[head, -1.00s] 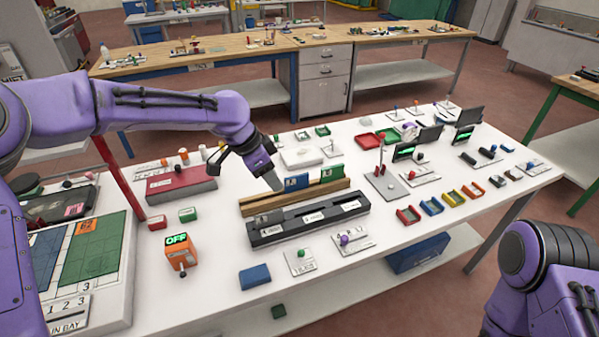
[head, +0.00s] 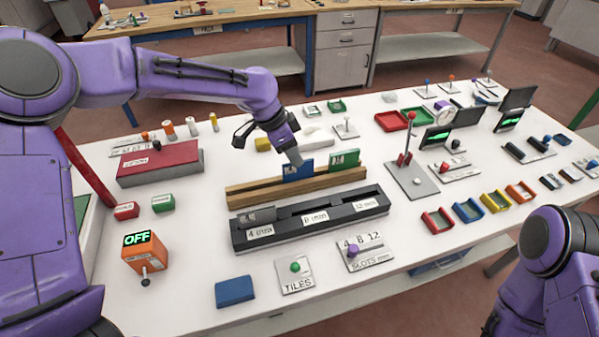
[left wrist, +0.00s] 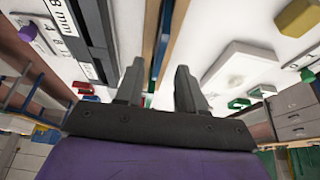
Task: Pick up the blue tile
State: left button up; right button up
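The blue tile (head: 299,173) stands upright in the wooden rack (head: 240,194), left of a green tile (head: 345,160). My left gripper (head: 295,158) is at the blue tile's top edge, pointing down. In the left wrist view the two fingers (left wrist: 160,82) are apart, and the blue tile (left wrist: 163,42) shows as a thin blue edge lined up with the gap between them. I cannot tell whether the fingers touch it. My right arm shows at the lower right of the head view, with its gripper out of frame.
A black slotted block (head: 310,222) lies in front of the rack. A red box (head: 160,165) is at the left, and a lever stand (head: 412,180) is at the right. An orange OFF switch (head: 144,254) and a blue block (head: 235,291) stand near the front.

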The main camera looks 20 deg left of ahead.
aim_at(301, 169)
pick_arm(q)
jog(key=x, duration=0.2)
jog(key=p+x, duration=0.1)
jog(key=x, duration=0.3)
jog(key=shift+s+a+f+p, duration=0.2)
jog(key=shift+s+p, duration=0.05)
jog(key=shift+p, duration=0.05)
jog(key=shift+w+d+f, duration=0.1)
jog(key=shift+w+f, duration=0.1)
jog(key=shift+f, duration=0.1)
grip_shut()
